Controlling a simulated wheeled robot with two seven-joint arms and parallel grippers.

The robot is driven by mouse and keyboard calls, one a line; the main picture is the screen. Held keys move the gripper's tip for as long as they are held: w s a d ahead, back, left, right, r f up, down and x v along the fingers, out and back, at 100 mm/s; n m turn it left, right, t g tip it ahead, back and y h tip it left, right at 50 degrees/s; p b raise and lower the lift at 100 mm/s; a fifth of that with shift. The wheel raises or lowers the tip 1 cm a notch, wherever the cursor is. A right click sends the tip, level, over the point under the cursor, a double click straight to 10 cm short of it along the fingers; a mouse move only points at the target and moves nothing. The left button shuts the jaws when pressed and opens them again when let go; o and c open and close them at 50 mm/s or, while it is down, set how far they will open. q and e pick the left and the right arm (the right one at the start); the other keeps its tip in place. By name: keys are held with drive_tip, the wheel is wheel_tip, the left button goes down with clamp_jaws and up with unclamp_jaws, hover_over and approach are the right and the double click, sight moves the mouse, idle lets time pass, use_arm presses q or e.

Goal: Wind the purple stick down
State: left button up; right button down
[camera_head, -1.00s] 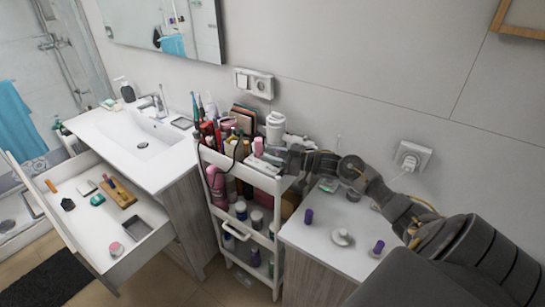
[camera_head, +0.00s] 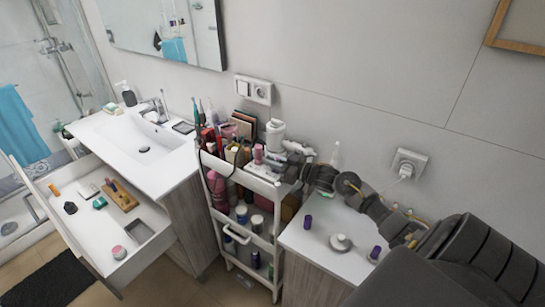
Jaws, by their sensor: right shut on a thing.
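My right arm reaches in from the right, and its gripper (camera_head: 284,164) is at the right end of the cart's top shelf. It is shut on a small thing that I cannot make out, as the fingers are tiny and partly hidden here. A short purple stick-like piece (camera_head: 307,221) stands on the white cabinet top below my arm. A second purple piece (camera_head: 375,253) stands near the right of the same top. Another small purple piece (camera_head: 111,185) lies on a wooden tray in the open drawer. My left gripper is out of view.
The white cart (camera_head: 228,173) is crowded with bottles, brushes and boxes. A white round-based item (camera_head: 341,242) sits on the cabinet top between the purple pieces. The open drawer (camera_head: 95,255) juts out at the left. A wall socket (camera_head: 408,163) with a plug is behind my arm.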

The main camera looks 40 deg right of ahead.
drive_tip(key=m+t+h+p, duration=0.1)
drive_tip(key=m+h+p, duration=0.1)
drive_tip(key=h, duration=0.1)
drive_tip(key=shift+r, duration=0.15)
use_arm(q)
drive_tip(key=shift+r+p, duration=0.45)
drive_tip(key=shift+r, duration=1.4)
use_arm(e)
drive_tip(key=shift+w+d+m+h, duration=0.1)
drive_tip(key=shift+d+m+h, duration=0.1)
drive_tip(key=shift+m+h, duration=0.75)
drive_tip(key=shift+h, duration=0.45)
drive_tip(key=shift+d, duration=0.1)
drive_tip(key=c, duration=1.4)
unclamp_jaws()
drive_tip(key=shift+o, duration=0.2)
